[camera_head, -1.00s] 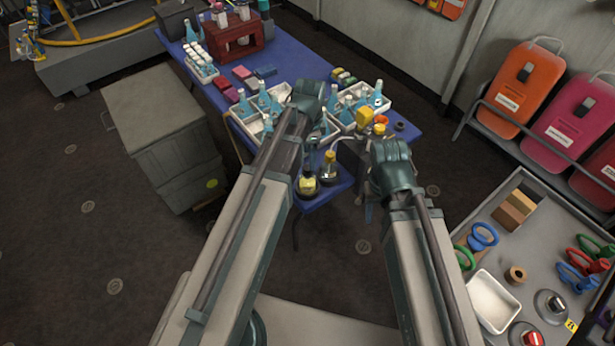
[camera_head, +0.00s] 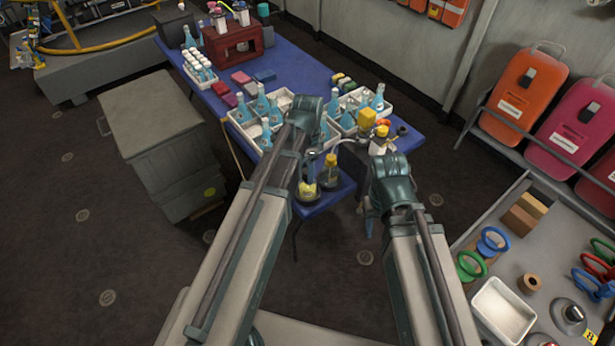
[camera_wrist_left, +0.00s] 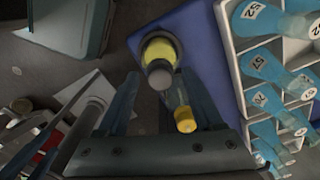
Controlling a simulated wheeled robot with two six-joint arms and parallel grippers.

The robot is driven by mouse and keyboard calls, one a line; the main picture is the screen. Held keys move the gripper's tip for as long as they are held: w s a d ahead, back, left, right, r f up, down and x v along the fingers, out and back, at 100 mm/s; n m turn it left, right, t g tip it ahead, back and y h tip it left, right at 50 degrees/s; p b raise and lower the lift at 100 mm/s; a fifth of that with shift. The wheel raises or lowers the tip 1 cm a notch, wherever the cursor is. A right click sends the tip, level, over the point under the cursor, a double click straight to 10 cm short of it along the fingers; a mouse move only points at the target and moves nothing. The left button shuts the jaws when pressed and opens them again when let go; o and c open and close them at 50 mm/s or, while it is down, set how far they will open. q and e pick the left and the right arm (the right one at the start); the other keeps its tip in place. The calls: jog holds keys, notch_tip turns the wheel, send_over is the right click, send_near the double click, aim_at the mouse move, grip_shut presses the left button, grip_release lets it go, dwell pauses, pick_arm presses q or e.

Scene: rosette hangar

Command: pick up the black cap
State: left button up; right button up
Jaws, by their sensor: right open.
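A flask with yellow contents (camera_head: 307,190) stands at the near corner of the blue table; my left gripper's wrist partly covers it in the head view. In the left wrist view a dark grey cap (camera_wrist_left: 160,76) tops this flask. My left gripper (camera_wrist_left: 158,84) is open above it, with a finger on either side of the cap, apart from it as far as I can tell. A second flask with a yellow cap (camera_wrist_left: 186,120) stands close by, near the right finger. My right gripper (camera_head: 368,215) is open, low beside the table's near edge, and mostly hidden by its wrist.
White trays of blue bottles (camera_head: 246,137) stand just behind the left gripper. A dark ring-like piece (camera_head: 402,131) lies at the table's right edge, near yellow-topped items (camera_head: 367,117). A grey workbench (camera_head: 462,318) with rings and a white tray is at right. A grey crate (camera_head: 160,130) stands left.

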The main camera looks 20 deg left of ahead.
pick_arm(q)
grip_shut()
